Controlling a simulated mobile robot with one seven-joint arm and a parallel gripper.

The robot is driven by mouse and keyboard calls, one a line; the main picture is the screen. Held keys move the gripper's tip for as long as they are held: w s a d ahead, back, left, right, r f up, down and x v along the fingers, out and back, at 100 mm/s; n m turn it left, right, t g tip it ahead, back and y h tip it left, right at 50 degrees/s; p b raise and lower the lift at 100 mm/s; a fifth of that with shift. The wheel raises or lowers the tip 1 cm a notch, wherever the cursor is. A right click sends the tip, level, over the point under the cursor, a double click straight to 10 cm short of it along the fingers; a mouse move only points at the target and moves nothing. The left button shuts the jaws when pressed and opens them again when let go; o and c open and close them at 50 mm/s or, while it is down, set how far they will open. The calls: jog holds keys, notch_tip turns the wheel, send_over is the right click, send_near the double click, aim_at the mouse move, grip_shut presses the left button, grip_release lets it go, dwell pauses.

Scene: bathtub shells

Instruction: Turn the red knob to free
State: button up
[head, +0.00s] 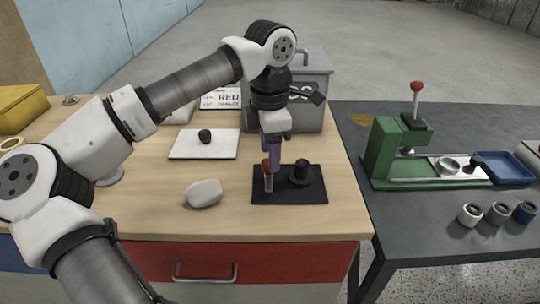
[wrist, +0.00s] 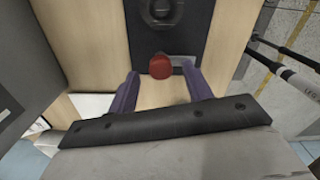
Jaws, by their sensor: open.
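The red knob (head: 266,165) is a small ball on a short pale lever at the left part of a black base plate (head: 313,195) on the wooden table. A black round post (head: 299,171) stands on the same plate, right of the knob. My gripper (head: 272,167) points down over the plate with its purple fingers at the knob. In the wrist view the red knob (wrist: 160,67) shows between the tips of my open gripper (wrist: 159,73), with a gap to each finger. No "free" marking is readable.
A pale rounded object (head: 203,193) lies left of the plate. A white board with a black knob (head: 204,136) and a grey box (head: 315,90) stand behind. A green press (head: 385,150) with a red-topped lever, a blue tray (head: 505,168) and several cups occupy the dark table at right.

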notch_tip(320, 180, up, 12)
dwell(0.3)
jog(key=shift+f, duration=0.1)
